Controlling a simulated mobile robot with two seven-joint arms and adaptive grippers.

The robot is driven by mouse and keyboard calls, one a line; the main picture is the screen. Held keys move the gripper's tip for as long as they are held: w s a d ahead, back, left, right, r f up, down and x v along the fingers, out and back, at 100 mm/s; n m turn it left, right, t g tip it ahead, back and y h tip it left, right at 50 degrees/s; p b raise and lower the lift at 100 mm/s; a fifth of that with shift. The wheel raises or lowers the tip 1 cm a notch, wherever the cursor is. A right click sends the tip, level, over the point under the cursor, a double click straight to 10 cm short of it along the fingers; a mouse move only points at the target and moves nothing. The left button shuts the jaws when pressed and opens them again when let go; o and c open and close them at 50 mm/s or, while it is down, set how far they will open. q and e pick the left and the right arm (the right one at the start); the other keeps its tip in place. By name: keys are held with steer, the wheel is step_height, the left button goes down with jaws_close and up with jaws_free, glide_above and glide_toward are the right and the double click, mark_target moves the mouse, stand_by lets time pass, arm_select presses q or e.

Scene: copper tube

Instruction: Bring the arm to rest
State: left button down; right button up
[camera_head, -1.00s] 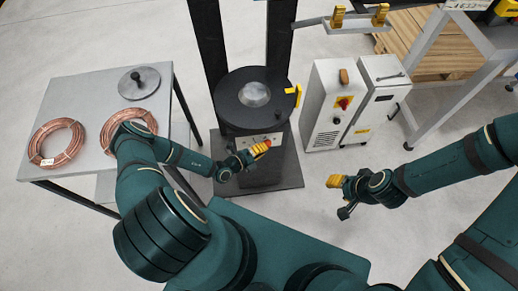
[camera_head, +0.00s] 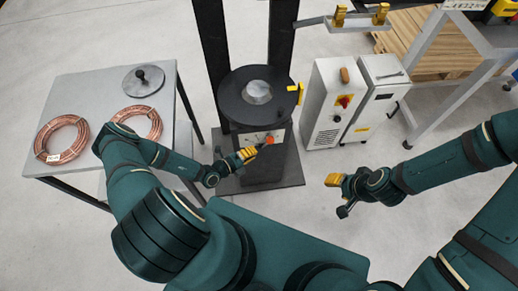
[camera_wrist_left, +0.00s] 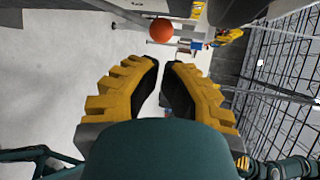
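My left gripper (camera_head: 250,153) is in front of the black machine, just left of and below an orange ball knob (camera_head: 269,140) on its front. In the left wrist view its two yellow fingers (camera_wrist_left: 162,66) have a gap between them, with nothing held. The knob (camera_wrist_left: 160,31) lies beyond the fingertips, apart from them. My right gripper (camera_head: 331,180) hangs over bare floor right of the machine. It touches nothing that I can see; whether its fingers are apart is too small to tell.
The black machine (camera_head: 231,104) stands ahead on a dark base plate. A grey table (camera_head: 92,96) at left bears two copper coils (camera_head: 80,150) (camera_head: 151,133) and a round lidded disc (camera_head: 143,81). White cabinets (camera_head: 324,112) stand at right.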

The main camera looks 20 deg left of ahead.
arm_select(q)
steer(key=v, duration=0.6)
steer(key=shift+s+r, duration=0.25)
steer(key=shift+r, duration=0.15)
arm_select(e)
steer(key=shift+w+d+f, duration=0.1)
steer(key=shift+w+f, duration=0.15)
steer(key=shift+w, duration=0.15)
arm_select(q)
steer(key=shift+a, duration=0.15)
